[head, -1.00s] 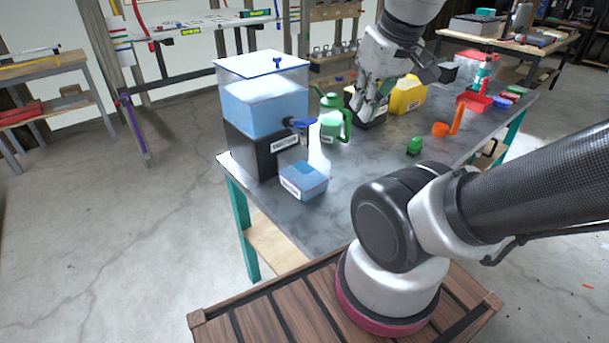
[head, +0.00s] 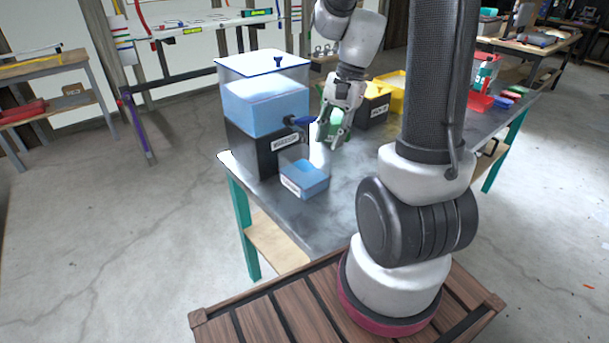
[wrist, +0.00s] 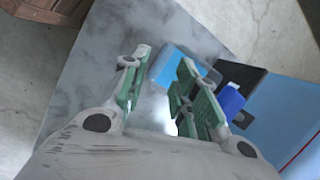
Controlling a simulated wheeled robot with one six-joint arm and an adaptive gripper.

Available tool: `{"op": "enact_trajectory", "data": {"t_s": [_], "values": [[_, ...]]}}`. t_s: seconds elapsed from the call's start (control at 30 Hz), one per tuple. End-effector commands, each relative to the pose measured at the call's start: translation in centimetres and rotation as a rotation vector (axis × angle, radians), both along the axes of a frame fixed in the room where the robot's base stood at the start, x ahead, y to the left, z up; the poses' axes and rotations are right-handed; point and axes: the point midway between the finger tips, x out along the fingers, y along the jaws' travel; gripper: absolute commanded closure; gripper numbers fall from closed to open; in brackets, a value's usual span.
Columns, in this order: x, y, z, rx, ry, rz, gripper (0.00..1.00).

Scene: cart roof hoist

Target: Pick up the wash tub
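The wash tub, which I take to be the small blue box (head: 304,180) with a white label, stands on the grey table near its front left edge. It sits in front of the water dispenser. In the wrist view the blue tub (wrist: 174,66) shows partly between and beyond my fingers. My gripper (head: 332,140) is above the table, behind and right of the tub, apart from it. The finger on the right hides part of the tub.
The dispenser (head: 262,108), a blue-filled tank on a black base, stands close behind the tub. Its blue tap (wrist: 231,100) juts near my right finger in the wrist view. A black bin (head: 375,108) and a yellow bin (head: 392,84) stand farther back. Table right of the tub is clear.

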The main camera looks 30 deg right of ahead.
Motion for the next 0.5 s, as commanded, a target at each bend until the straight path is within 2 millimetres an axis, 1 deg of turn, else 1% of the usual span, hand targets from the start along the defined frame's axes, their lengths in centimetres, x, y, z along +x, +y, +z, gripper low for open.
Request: {"op": "enact_trajectory", "data": {"t_s": [0.03,0.13,0.3,0.5], "values": [[0.5,-0.3,-1.5,0.021,0.041,-0.063,0.71],[1.2,-0.6,-3.4,0.048,0.091,-0.155,0.71],[1.8,-0.9,-5.1,0.071,0.137,-0.237,0.71],[2.0,-1.0,-6.3,0.082,0.163,-0.281,0.71]]}}
